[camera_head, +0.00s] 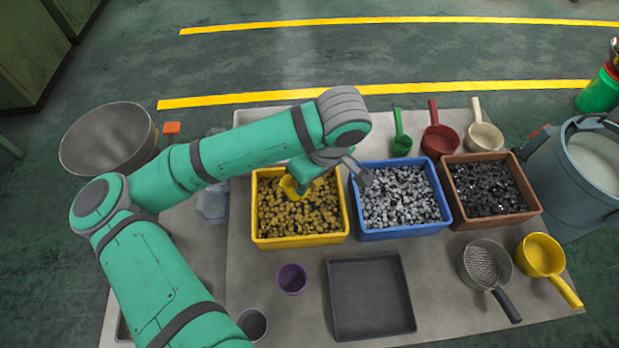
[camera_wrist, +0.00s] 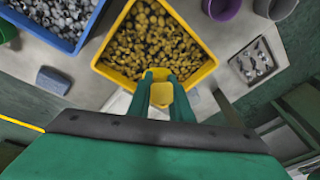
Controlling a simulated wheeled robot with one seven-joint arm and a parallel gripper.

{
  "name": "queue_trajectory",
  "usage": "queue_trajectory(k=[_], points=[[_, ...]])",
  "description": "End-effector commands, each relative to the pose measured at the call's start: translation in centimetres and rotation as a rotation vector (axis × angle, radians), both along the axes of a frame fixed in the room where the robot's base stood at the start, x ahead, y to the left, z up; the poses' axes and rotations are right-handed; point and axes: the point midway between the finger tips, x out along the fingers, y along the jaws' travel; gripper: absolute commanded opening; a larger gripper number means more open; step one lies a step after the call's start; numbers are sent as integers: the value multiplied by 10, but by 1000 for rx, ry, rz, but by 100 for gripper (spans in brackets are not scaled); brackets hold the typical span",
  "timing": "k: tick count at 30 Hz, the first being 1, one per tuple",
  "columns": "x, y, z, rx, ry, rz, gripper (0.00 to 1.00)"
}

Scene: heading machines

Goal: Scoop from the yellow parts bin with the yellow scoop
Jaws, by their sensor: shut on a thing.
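The yellow parts bin (camera_head: 298,241) stands on the table, filled with brass-coloured small parts (camera_head: 300,217); it also shows in the wrist view (camera_wrist: 205,71). My gripper (camera_head: 312,176) is over the bin's far part, shut on a small yellow scoop (camera_head: 289,187). In the wrist view my gripper (camera_wrist: 160,93) has its fingers around the yellow scoop (camera_wrist: 158,75), at the bin's near edge in that picture. The scoop's bowl overlaps the parts; I cannot tell whether it touches them or what it holds.
A blue bin (camera_head: 402,232) of silvery parts and a brown bin (camera_head: 500,217) of dark parts stand to the right. A black tray (camera_head: 371,297), a purple cup (camera_head: 292,279), a strainer (camera_head: 484,264) and a yellow ladle (camera_head: 541,255) are in front. A metal bowl (camera_head: 108,140) is left.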

Motion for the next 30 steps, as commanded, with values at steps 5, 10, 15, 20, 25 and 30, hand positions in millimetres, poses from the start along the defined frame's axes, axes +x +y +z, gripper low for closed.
queue_trajectory(k=[5, 10, 15, 20, 25, 30], points=[[5, 6, -18, -124, 130, 9, 0], [9, 9, -34, -236, 255, 8, 0], [12, 11, -51, -260, 279, 2, 0], [15, 15, -66, -258, 278, 2, 0], [18, 18, -83, -258, 278, 1, 0], [26, 24, -92, -257, 275, 3, 0]])
